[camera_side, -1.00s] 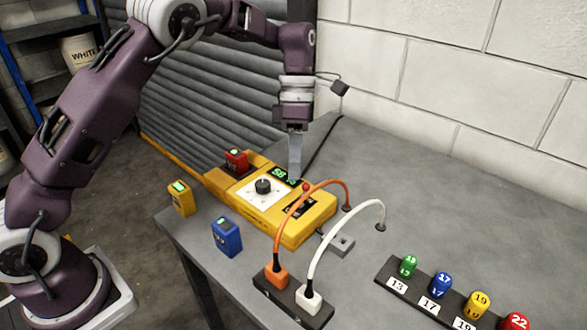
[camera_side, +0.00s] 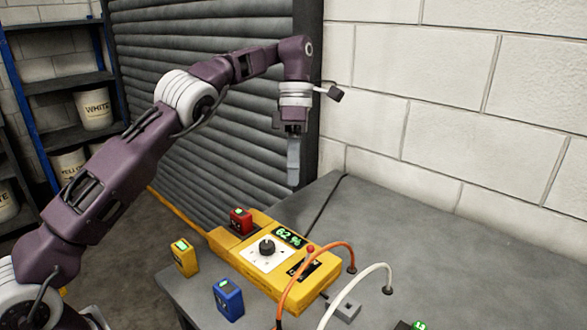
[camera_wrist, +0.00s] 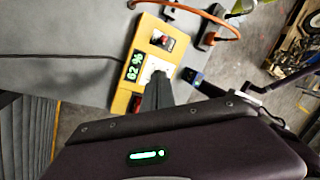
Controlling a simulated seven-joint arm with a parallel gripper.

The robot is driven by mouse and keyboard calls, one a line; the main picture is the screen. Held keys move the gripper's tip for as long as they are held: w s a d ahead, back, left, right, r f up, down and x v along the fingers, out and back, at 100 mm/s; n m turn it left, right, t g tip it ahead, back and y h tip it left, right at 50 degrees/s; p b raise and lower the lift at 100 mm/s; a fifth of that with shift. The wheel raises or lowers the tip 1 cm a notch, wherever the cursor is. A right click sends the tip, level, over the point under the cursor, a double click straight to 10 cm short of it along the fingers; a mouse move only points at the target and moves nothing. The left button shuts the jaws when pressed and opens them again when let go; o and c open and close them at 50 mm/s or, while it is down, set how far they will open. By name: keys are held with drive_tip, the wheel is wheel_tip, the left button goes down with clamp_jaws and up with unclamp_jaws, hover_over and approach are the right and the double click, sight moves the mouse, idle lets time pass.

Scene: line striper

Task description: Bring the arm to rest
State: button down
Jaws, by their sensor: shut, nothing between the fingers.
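My gripper (camera_side: 293,183) points straight down in the side view, its fingers shut and empty. It hangs in the air above and behind the yellow control box (camera_side: 272,283), apart from it. The box has a black dial (camera_side: 267,247) on a white plate and a green display (camera_side: 290,237) reading 62 %. In the wrist view, my dark shut fingers (camera_wrist: 158,78) overlap part of the box (camera_wrist: 124,98), whose display (camera_wrist: 134,66) also shows.
A red block (camera_side: 241,221) is at the box's far left end. A yellow block (camera_side: 184,257) and blue block (camera_side: 228,298) stand nearby. Orange (camera_side: 327,250) and white (camera_side: 350,285) cables arch in front. The table's right part is largely clear.

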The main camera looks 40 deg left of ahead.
drive_tip(key=shift+w+a+r, duration=0.1)
drive_tip(key=shift+w+r, duration=0.05)
drive_tip(key=shift+r, duration=0.15)
drive_tip(key=s+r+m+t, duration=0.5)
drive_tip(key=s+r+m, duration=0.65)
drive_tip(key=s, duration=0.35)
drive_tip(key=s+f+m+t+y, duration=0.1)
drive_tip(key=s+f+m+t, duration=0.1)
drive_tip(key=s+f+m, duration=0.2)
drive_tip(key=s+f+m+t+y, duration=0.1)
drive_tip(key=s+f+m, duration=0.4)
drive_tip(key=s+m, duration=0.5)
drive_tip(key=s, duration=0.3)
drive_tip(key=shift+d+f+t, duration=0.2)
drive_tip(key=shift+d+t, duration=0.2)
